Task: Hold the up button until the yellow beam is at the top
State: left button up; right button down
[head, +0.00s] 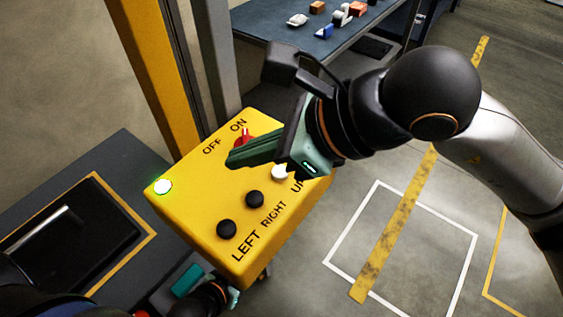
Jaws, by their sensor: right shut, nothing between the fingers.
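The yellow control box (190,196) stands in the middle of the head view. Its white button (279,173) beside the partly covered UP label shows below my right gripper, partly hidden by it. My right gripper (231,158) is shut and empty, its green fingers pointing left across the box's top. Whether the fingers touch the box is unclear. A yellow upright (155,70) rises behind the box and leaves the picture at the top; I cannot tell whether a movable yellow beam is in view. My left gripper (232,297) shows only partly at the bottom, below the box.
Two black buttons (255,199) are marked RIGHT and LEFT. A red switch knob (243,140) sits by OFF and ON, partly covered. A dark table (290,40) with small parts stands behind. Marked floor lies right.

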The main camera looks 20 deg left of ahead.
jog(key=w+d+r+t+h, duration=0.2)
jog(key=w+d+t, duration=0.1)
jog(key=w+t, duration=0.2)
jog(key=shift+w+d+r+h, duration=0.2)
jog(key=shift+w+r+h, duration=0.15)
jog(key=shift+w, duration=0.2)
jog(key=shift+f, duration=0.15)
